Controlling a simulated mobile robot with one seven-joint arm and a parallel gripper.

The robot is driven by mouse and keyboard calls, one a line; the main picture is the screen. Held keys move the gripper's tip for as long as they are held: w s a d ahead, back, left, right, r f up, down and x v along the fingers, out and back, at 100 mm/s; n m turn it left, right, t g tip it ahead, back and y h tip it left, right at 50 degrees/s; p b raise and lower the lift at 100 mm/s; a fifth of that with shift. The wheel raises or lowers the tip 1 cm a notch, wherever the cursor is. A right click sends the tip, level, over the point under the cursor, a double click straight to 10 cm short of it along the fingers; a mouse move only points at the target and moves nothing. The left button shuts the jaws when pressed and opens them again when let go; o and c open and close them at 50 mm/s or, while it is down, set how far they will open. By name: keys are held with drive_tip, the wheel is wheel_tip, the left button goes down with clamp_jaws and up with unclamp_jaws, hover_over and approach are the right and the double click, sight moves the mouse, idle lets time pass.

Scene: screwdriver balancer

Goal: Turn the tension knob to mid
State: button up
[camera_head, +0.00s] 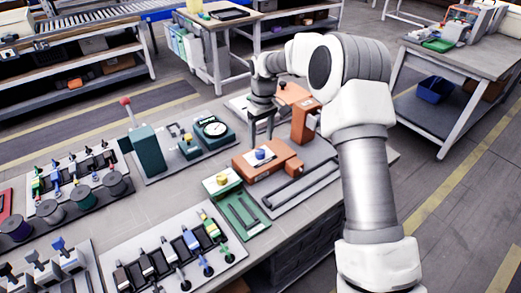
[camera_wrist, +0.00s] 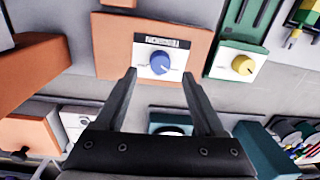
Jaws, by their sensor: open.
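The blue tension knob (camera_wrist: 160,63) sits on a white plate with an upside-down label, on an orange housing (camera_wrist: 108,46). In the head view the blue knob (camera_head: 260,154) is on the low orange housing (camera_head: 244,160) at the bench's right part. My gripper (camera_wrist: 160,76) is open, with its two dark fingers on either side of the knob in the wrist view and nothing between them. In the head view my gripper (camera_head: 261,138) points down just above and behind the knob, apart from it. The knob's pointer setting is too small to read.
A green unit with a yellow knob (camera_wrist: 243,65) stands beside the orange housing. A tall orange post (camera_head: 304,118) rises close to my gripper on the right. A teal gauge unit (camera_head: 212,132) stands to the left. Racks of screwdrivers (camera_head: 165,258) fill the front left.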

sight(260, 151)
drive_tip(key=shift+a+f, duration=0.1)
drive_tip(key=shift+f, duration=2.25)
clamp_jaws()
